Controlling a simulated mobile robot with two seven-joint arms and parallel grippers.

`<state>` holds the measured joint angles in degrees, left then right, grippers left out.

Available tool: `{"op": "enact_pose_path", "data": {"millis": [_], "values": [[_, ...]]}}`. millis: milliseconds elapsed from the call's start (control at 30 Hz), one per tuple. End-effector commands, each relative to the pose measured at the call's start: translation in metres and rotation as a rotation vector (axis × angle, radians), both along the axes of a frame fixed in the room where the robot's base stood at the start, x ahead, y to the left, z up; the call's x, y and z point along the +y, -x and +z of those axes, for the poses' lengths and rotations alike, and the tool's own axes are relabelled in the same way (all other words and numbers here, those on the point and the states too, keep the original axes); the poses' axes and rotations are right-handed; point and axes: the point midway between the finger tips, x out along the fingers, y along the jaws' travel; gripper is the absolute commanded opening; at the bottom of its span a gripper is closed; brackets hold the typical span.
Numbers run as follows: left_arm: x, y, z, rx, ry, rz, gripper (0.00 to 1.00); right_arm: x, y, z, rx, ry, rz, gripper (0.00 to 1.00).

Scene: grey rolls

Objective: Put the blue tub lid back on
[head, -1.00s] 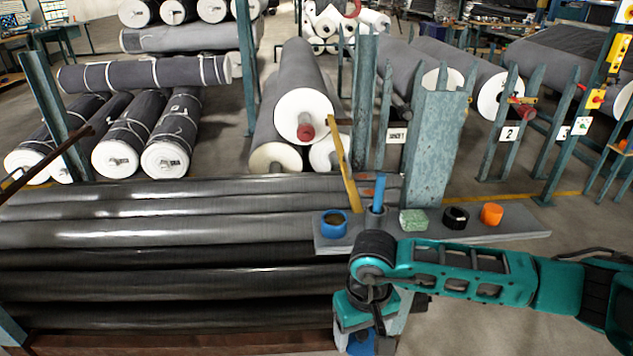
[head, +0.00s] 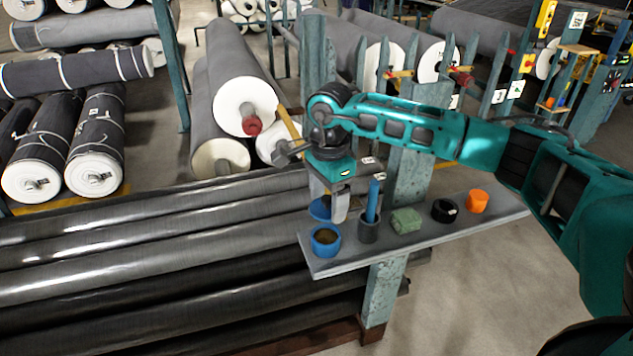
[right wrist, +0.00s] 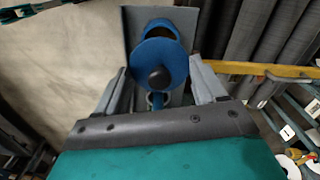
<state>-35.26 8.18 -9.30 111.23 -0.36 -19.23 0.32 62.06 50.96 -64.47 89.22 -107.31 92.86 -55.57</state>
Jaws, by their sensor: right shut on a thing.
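The blue tub (head: 326,241) stands open on the left end of the grey shelf, with brownish contents. My right gripper (head: 340,212) points down over the shelf beside the tub. It is shut on the blue lid (head: 320,208), which shows just behind the tub in the head view, partly hidden by the fingers. In the right wrist view the lid (right wrist: 140,66) is a round blue disc with a black knob, between the fingers (right wrist: 160,72). The tub's rim (right wrist: 160,25) shows behind it, partly covered. The lid is apart from the tub. My left gripper is out of view.
The shelf (head: 345,262) also holds a grey cup (head: 368,232) with a blue stick (head: 372,198), a green block (head: 406,220), a black ring (head: 444,211) and an orange ring (head: 477,202). Dark rolls (head: 150,250) lie left; a steel post (head: 410,178) stands behind.

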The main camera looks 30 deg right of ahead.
Motion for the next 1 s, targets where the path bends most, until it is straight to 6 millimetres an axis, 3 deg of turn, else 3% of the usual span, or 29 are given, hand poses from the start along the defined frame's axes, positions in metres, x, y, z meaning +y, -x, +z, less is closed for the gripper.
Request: {"op": "enact_pose_path", "data": {"millis": [533,1000], "values": [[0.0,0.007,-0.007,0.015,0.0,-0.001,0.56,-0.002,-0.001,-0.001,0.0,-0.002,-0.032,0.35],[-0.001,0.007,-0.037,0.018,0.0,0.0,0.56,-0.002,-0.001,-0.04,-0.001,-0.001,-0.031,0.35]]}}
